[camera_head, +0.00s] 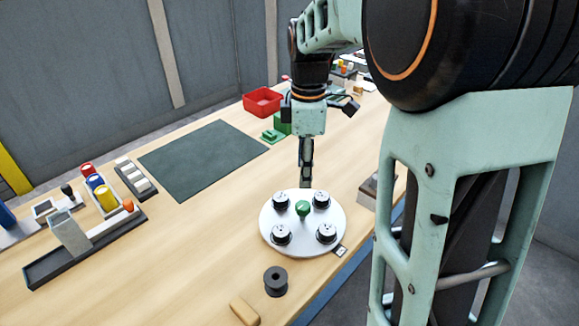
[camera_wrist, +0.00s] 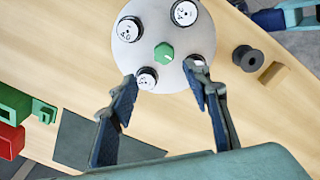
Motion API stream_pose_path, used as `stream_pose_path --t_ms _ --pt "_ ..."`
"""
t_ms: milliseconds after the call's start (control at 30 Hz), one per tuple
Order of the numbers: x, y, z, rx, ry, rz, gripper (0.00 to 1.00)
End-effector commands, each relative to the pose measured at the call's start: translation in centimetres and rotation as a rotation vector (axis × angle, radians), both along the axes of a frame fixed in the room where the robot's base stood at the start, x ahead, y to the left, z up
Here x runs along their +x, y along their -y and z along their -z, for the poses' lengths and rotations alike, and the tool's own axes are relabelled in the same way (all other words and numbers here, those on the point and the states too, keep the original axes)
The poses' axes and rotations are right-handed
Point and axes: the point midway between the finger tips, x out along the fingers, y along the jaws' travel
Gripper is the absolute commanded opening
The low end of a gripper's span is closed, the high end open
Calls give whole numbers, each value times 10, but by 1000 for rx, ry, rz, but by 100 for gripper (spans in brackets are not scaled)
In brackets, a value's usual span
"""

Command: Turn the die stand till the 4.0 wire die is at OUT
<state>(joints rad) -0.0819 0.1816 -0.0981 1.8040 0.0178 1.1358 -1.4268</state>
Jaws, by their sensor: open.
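The die stand (camera_head: 303,253) is a round white disc on the table with a green knob (camera_head: 303,208) at its centre. Several dark-rimmed, white-topped dies sit around the knob; one (camera_head: 326,233) is closest to a small dark-framed tag (camera_head: 341,250) at the disc's edge. The tag's lettering is too small to read. The right finger partly covers one die.
A black spool (camera_head: 275,281) and a tan block (camera_head: 244,311) stand at the front. A dark mat (camera_head: 203,158), red bin (camera_head: 263,101) and green fixture (camera_head: 273,134) lie farther back. A rack (camera_head: 85,247) is at left.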

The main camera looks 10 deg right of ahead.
Motion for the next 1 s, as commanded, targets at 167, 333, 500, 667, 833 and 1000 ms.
stream_pose_path --t_ms 167,333,500,667,833,1000 --pt "-6 -1 10 2 -28 -11 44" --pt "-6 -1 39 1 -28 -10 44" --pt "-6 -1 72 1 -27 -10 44" --pt "-6 -1 95 2 -25 -10 44" --pt "-5 -1 107 2 -22 -9 44" --pt "-5 -1 109 2 -21 -9 44"
